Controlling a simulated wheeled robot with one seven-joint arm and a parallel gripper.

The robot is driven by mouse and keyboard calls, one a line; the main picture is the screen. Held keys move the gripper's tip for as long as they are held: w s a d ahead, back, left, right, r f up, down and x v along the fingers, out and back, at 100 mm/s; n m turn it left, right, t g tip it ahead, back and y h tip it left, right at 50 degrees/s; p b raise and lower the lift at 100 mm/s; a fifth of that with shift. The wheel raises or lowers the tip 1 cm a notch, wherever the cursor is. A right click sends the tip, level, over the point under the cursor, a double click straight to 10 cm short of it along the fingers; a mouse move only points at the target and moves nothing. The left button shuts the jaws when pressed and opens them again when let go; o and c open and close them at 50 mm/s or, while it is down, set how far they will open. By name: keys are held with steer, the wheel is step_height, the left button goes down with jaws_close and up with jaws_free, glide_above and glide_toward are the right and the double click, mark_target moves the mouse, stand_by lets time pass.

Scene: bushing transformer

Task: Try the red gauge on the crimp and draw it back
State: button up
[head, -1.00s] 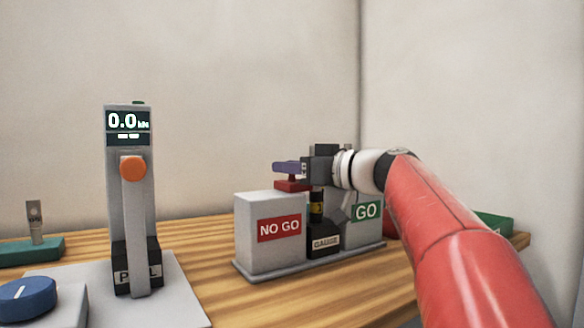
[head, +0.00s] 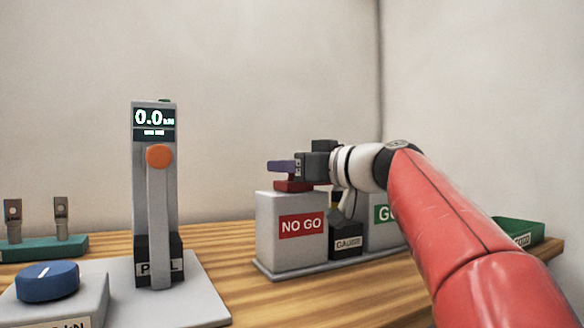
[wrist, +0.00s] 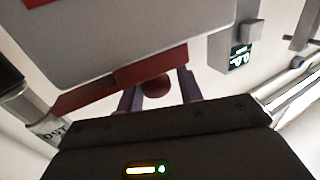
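The red gauge (head: 293,186) is low and flat, directly under the purple fingers of my gripper (head: 281,166) and, in the picture, over the top of the NO GO block. In the wrist view the gauge is a red bar (wrist: 150,70) beside the grey block, with a dark red knob (wrist: 155,87) between the fingertips. My gripper (wrist: 161,90) appears shut on this knob, though the contact faces are not clear. A metal piece (head: 346,205) is over the black GAUGE block (head: 346,243), partly hidden by my wrist. I cannot make out its crimp.
The grey NO GO block (head: 290,255) and GO block (head: 383,238) flank the GAUGE block. The pull tester (head: 155,200) reads 0.0. Left are a blue knob (head: 47,280) and a teal rack (head: 60,247) with two lugs. A green bin (head: 518,231) is right.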

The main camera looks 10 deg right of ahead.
steer(key=b+v, duration=0.1)
steer(key=v, duration=0.7)
steer(key=shift+b, duration=0.35)
